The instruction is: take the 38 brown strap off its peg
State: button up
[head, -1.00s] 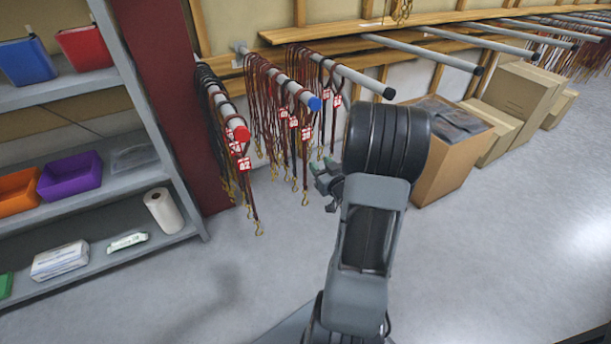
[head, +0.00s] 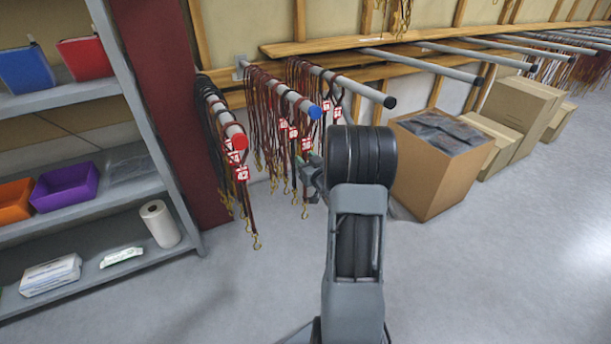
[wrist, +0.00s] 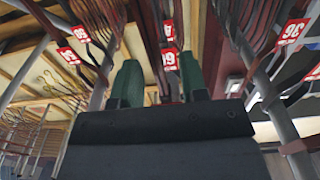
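Brown straps with red number tags hang in a bunch from the blue-tipped peg (head: 314,112). One tag (head: 307,144) there seems to read 38, but it is small. A tag (wrist: 80,33) in the wrist view may also read 38, turned over; I cannot be sure. My gripper (head: 310,175) is low beside the lower part of these straps, partly hidden by my arm in the head view. In the wrist view my gripper (wrist: 160,82) has its two green fingers apart, with a red tag (wrist: 169,60) and straps beyond the gap. Nothing is visibly clamped.
A red-tipped peg (head: 239,141) with straps is to the left, a black-tipped peg (head: 389,101) to the right. Grey shelves (head: 130,165) stand at the left. An open cardboard box (head: 430,185) stands right of my arm. The floor in front is clear.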

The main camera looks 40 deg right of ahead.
jog(key=shift+w+d, duration=0.2)
jog(key=shift+w, duration=1.15)
grip_shut()
